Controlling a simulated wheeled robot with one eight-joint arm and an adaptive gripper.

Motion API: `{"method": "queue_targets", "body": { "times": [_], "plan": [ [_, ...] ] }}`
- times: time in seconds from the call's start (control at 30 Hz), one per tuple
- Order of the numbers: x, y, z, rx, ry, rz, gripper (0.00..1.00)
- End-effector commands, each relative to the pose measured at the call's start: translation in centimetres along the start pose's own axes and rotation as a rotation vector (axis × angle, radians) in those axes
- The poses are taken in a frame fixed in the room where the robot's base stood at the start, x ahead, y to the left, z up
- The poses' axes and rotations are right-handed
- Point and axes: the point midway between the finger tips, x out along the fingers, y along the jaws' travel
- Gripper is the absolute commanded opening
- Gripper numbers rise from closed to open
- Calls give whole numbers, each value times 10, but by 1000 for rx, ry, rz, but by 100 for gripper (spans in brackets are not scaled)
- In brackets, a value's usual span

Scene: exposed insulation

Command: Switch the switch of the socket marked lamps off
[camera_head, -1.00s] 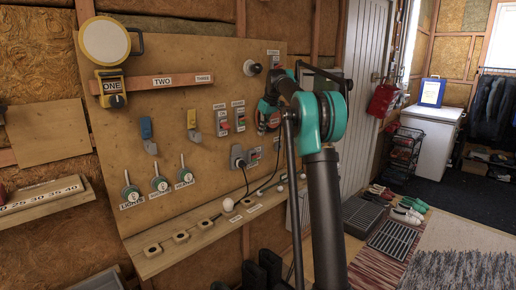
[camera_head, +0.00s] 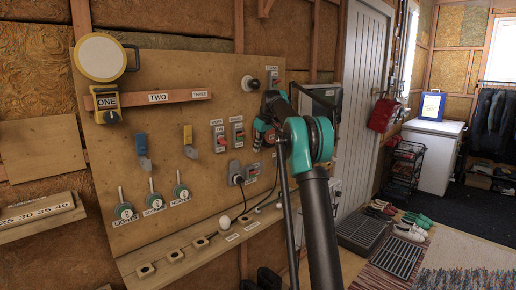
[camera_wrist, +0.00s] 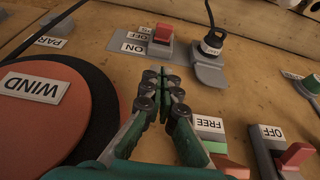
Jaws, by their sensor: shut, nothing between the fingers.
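In the wrist view a grey socket plate (camera_wrist: 210,70) holds a black plug (camera_wrist: 213,42) with a cord. Beside it on the left is a red rocker switch (camera_wrist: 163,33) on a grey base, with ON and OFF labels. Which position the rocker is in is unclear. My gripper (camera_wrist: 160,82) is shut and empty, its fingertips just below this switch in the picture; contact cannot be told. In the head view the plugged socket (camera_head: 237,173) is low on the board. I cannot read a lamps label in any view. My arm hides most of the gripper there.
A red disc marked WIND (camera_wrist: 20,115) lies left of the gripper in the wrist view. A FREE label (camera_wrist: 210,124) and a red switch marked OFF (camera_wrist: 295,155) are on the right. Levers (camera_head: 152,200) and a wooden ledge (camera_head: 215,245) are on the board in the head view.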

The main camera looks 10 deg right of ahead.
Motion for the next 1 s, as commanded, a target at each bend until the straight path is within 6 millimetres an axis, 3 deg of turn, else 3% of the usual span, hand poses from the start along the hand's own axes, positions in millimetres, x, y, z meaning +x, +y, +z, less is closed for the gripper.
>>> {"method": "queue_targets", "body": {
  "times": [0.33, 0.6, 1.0],
  "plan": [
    [69, 0, 1, 0, 0, 0, 0],
    [89, 0, 24, 1, 0, 0, 0],
    [93, 0, 29, 0, 0, 0, 0]
  ]
}}
